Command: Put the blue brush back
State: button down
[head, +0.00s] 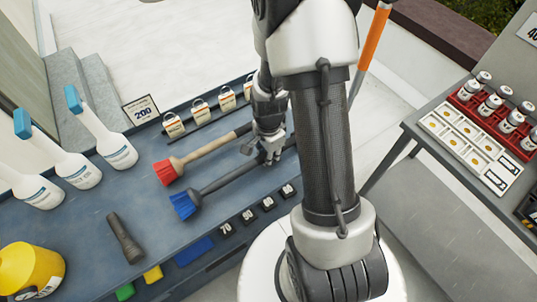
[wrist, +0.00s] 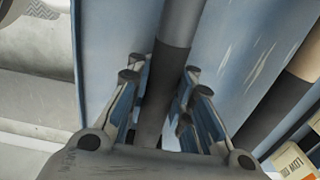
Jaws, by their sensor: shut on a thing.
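The blue brush (head: 184,205) is on or just above the blue-grey bench top in the head view, its bristles pointing left and its dark handle running up right to my gripper (head: 271,150). In the wrist view the handle (wrist: 178,45) passes between the fingers of my gripper (wrist: 160,88), which are shut on it. I cannot tell whether the brush touches the bench. My arm hides the far end of the handle in the head view.
A red brush (head: 168,171) lies just behind, close to my gripper. Several tagged items (head: 200,108) line the back edge. Another table (head: 480,135) is at right.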

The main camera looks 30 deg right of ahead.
jog(key=c, duration=1.3)
grip_release()
jog(key=shift+w+r, duration=0.1)
notch_tip(320, 180, up, 12)
jog(key=s+a+r+n+t, duration=0.1)
jog(key=s+a+r+n, duration=0.2)
jog(key=r+n, duration=0.3)
jog(key=s+a+r+n+t, duration=0.2)
jog(key=s+a+r+n, duration=0.2)
jog(key=s+r+n, duration=0.1)
jog(key=s+a+r+n+t, duration=0.1)
jog(key=s+a+r+n, duration=0.2)
jog(key=s+r+n, duration=0.2)
jog(key=shift+s+a+r+n+t, duration=0.15)
jog(key=shift+r+n, duration=0.25)
jog(key=shift+r, duration=0.05)
jog(key=shift+s+a+r+n+t, duration=0.1)
jog(key=shift+a+r+n+t, duration=0.05)
jog(key=shift+r+n, duration=0.25)
